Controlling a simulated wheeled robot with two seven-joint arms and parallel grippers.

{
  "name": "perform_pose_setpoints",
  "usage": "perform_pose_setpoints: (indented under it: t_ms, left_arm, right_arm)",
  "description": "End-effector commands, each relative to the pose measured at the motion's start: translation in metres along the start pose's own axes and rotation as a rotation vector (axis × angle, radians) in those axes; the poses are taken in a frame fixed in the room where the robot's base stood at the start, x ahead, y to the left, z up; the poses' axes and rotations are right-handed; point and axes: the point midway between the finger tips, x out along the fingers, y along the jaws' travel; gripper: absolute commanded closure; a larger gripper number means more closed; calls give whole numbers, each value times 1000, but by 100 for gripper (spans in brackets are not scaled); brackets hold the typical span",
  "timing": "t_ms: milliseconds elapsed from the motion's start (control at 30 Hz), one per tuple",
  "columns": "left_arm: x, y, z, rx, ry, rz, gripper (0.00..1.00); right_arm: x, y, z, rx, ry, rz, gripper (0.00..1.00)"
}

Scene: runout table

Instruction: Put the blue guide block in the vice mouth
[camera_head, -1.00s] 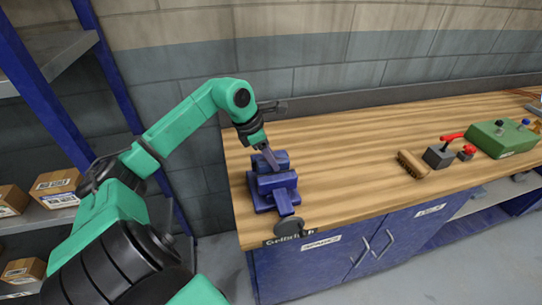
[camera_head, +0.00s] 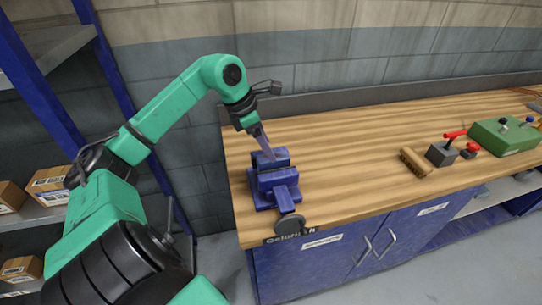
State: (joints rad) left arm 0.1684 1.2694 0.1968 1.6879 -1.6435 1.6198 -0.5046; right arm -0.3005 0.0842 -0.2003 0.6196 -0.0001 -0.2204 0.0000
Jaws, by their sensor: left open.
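A blue vice (camera_head: 284,178) stands near the left end of the wooden bench, its round dark handle (camera_head: 289,225) at the front edge. My left gripper (camera_head: 269,154) points down at the rear of the vice's mouth; it is open. Its thin grey fingers overlap the vice's back part in the picture, and I cannot tell whether they touch it. I cannot tell the blue guide block apart from the vice's own blue parts. My right gripper is not in view.
On the wooden bench (camera_head: 345,155), a brush (camera_head: 415,163), a grey block with a red lever (camera_head: 441,154) and a green box (camera_head: 503,137) stand to the right. The bench between vice and brush is clear. Blue shelving with cartons (camera_head: 50,184) stands at left.

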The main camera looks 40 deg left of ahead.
Motion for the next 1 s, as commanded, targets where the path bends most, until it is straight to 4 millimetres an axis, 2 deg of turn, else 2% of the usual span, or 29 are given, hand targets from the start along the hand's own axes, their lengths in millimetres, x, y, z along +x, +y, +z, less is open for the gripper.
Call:
perform_pose_setpoints:
  t_ms: [33, 100, 200, 300, 433, 900, 1000]
  left_arm:
    - [-9, 1, -3, 1, 0, 8, 25]
    - [-30, 1, -2, -1, 0, 8, 25]
    - [-57, 1, -1, -2, 0, 6, 25]
    - [-74, 0, -1, -1, 1, 3, 25]
    - [-82, 0, 0, -1, 1, -1, 25]
    - [-81, 0, 0, -1, 0, -1, 25]
    - [-91, 0, 4, -1, 0, 0, 25]
  right_arm:
    - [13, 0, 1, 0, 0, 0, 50]
    - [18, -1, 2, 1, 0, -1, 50]
    - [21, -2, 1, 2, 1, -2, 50]
    - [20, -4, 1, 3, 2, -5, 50]
    - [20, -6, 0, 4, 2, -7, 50]
    - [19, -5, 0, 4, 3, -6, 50]
    - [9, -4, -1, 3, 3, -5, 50]
